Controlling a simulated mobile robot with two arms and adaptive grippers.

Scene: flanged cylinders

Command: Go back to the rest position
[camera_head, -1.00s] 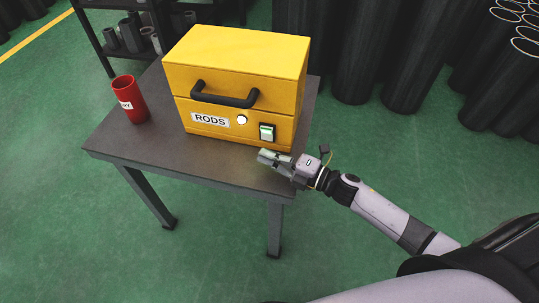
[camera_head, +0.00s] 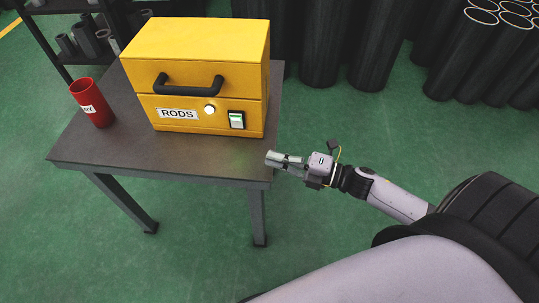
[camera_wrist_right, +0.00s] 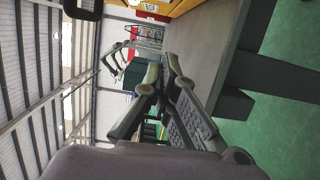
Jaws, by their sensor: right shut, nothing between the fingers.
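My right gripper (camera_head: 272,159) is shut and empty, at the right edge of the dark table (camera_head: 150,160), pointing left toward it. In the right wrist view its fingers (camera_wrist_right: 168,72) are together with nothing between them. A yellow box (camera_head: 200,75) labelled RODS stands on the table, with a black handle, a white round button and a lit green switch on its front. A red cylinder cup (camera_head: 93,104) stands upright on the table left of the box. My left gripper is not in view.
Black pipes (camera_head: 345,45) stand upright behind the table, and more with pale rims (camera_head: 495,40) are at the back right. A shelf (camera_head: 75,40) with grey cylinders is at the back left. The green floor (camera_head: 320,110) right of the table is open.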

